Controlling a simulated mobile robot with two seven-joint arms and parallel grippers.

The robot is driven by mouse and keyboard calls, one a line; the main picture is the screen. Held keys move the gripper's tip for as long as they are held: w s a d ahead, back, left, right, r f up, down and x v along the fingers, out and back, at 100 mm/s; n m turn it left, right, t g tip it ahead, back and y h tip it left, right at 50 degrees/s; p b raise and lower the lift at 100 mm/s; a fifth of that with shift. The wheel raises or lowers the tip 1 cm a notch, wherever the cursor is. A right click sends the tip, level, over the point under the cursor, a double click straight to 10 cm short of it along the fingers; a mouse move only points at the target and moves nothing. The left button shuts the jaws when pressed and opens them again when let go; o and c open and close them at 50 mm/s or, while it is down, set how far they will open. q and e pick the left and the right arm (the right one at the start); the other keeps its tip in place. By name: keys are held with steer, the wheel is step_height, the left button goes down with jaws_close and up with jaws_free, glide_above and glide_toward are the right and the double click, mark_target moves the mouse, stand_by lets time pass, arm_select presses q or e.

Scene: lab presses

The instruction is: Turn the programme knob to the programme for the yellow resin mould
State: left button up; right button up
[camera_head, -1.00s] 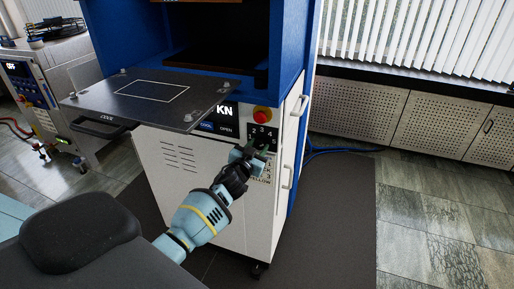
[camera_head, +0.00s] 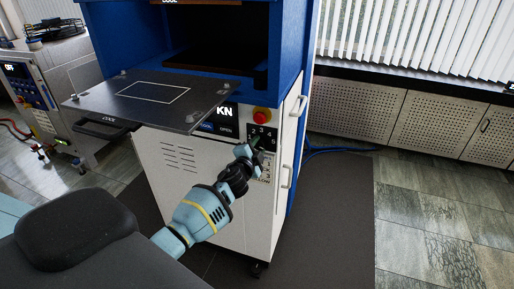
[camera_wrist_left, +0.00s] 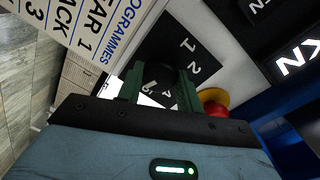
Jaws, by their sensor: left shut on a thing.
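The programme knob (camera_wrist_left: 160,76) is a dark round shape between my left gripper's green fingers in the left wrist view. My left gripper (camera_head: 256,147) is shut on it at the front of the press; it also shows in the wrist view (camera_wrist_left: 159,92). The knob's pointer is hidden. The white programmes card (camera_wrist_left: 85,25) is cut off by the frame; its yellow line cannot be read now. My right gripper is not in view.
A red stop button (camera_head: 261,114) on a yellow base sits just above the dial. The KN display (camera_head: 224,111) is to its left. A dark metal plate (camera_head: 150,97) juts out at the left. White door handles (camera_head: 288,177) stand close on the right.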

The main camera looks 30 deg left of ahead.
arm_select(q)
steer(key=shift+m, duration=0.9)
steer(key=o, duration=1)
steer(key=p+v, duration=0.1)
steer(key=v, duration=0.6)
steer(key=shift+s+d, duration=0.15)
steer(key=shift+s, duration=0.25)
